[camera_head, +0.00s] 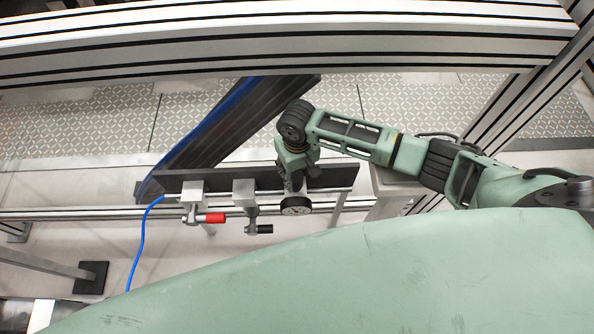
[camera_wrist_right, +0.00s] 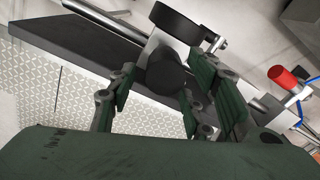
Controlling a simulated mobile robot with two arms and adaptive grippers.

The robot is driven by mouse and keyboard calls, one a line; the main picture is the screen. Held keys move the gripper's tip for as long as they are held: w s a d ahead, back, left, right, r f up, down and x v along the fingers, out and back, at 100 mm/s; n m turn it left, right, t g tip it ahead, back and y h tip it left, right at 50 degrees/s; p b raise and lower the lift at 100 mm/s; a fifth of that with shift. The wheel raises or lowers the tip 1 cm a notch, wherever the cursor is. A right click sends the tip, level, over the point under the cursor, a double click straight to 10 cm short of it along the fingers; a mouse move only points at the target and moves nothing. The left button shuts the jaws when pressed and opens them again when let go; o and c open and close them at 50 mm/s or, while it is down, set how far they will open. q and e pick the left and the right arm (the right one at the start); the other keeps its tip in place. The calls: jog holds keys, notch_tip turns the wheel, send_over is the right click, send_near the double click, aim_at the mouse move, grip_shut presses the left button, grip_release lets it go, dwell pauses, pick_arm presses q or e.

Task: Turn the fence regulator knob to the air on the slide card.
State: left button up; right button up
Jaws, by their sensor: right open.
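The fence regulator is a grey block with a round dial gauge (camera_head: 295,205), mounted at the right part of a dark plate. Its black knob (camera_wrist_right: 168,76) shows in the right wrist view. My right gripper (camera_head: 296,172) comes down over the regulator from above and hides the knob in the head view. In the right wrist view its open fingers (camera_wrist_right: 163,88) stand on either side of the knob, with gaps seeming to show; contact is not clear. My left gripper is not in view. I cannot make out a slide card.
The dark plate (camera_head: 340,177) also carries a valve with a red handle (camera_head: 212,218) and one with a black handle (camera_head: 262,229), both left of the regulator. A blue hose (camera_head: 141,240) hangs at the left. Aluminium beams (camera_head: 300,40) cross behind and above.

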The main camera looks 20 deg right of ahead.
jog(key=c, duration=1.1)
jog(key=shift+o, duration=0.2)
jog(key=shift+r+n+p, duration=0.2)
jog(key=shift+n+p, duration=0.1)
jog(key=shift+p, duration=0.35)
jog(key=shift+w+d+f, duration=0.1)
jog(key=shift+f, duration=0.05)
jog(key=o, duration=1.1)
jog(key=shift+c, duration=0.2)
